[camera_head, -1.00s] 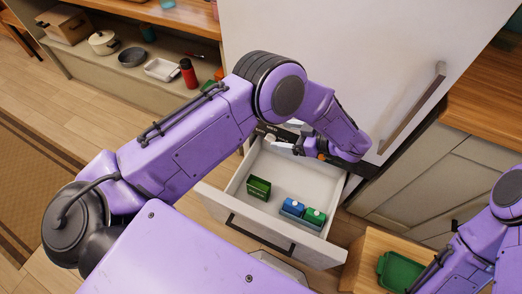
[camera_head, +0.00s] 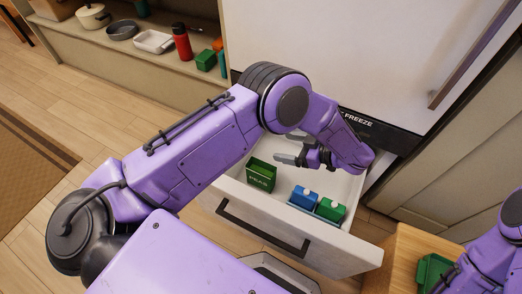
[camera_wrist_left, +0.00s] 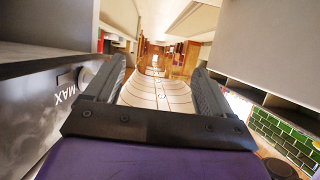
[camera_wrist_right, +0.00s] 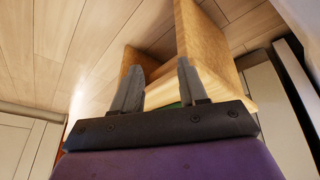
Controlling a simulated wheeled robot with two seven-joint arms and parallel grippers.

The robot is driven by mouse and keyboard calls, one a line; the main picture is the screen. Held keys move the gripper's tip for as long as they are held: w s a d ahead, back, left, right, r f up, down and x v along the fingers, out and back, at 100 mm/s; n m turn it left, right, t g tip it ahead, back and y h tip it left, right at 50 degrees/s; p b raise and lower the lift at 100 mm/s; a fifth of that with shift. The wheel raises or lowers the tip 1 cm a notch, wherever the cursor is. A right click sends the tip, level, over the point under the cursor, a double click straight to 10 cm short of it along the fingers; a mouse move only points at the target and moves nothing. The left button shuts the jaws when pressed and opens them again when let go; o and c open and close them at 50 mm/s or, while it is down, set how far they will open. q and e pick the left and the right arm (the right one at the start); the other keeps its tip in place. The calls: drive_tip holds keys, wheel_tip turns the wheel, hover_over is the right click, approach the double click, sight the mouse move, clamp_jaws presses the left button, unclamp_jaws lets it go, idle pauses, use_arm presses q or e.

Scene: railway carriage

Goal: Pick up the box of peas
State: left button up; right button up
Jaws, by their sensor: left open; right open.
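The box of peas (camera_head: 261,175) is a dark green box with pale lettering. It stands in the left part of the open white freezer drawer (camera_head: 243,196) in the head view. My left gripper (camera_head: 279,148) is open and empty above the drawer, just behind and slightly right of the box in the picture. Its two spread fingers also show in the left wrist view (camera_wrist_left: 159,68), with no box between them. My right gripper (camera_wrist_right: 156,76) is open and empty in the right wrist view, in front of a wooden box-like unit.
A blue carton (camera_head: 303,197) and a green carton (camera_head: 329,209) stand in the drawer's right part. The freezer front (camera_head: 380,60) rises behind. A wooden unit (camera_head: 397,262) with a green container (camera_head: 431,271) stands at the lower right. A shelf with pots is at upper left.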

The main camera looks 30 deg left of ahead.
use_arm(q)
wheel_tip(320, 180, down, 10)
drive_tip(key=b, duration=1)
approach(267, 170)
drive_tip(key=a+f, duration=0.3)
drive_tip(key=shift+w, duration=0.15)
drive_tip(key=b+x, duration=0.2)
drive_tip(key=x, duration=0.5)
drive_tip(key=shift+a+r, duration=0.1)
drive_tip(key=shift+r, duration=0.15)
clamp_jaws()
use_arm(e)
wheel_tip(267, 170, down, 16)
drive_tip(key=s+n+g+y, duration=0.1)
drive_tip(key=s, duration=0.1)
drive_tip(key=shift+a+r+n+g, duration=0.25)
drive_tip(key=shift+a+n+g, duration=0.05)
drive_tip(key=shift+a+g, duration=0.1)
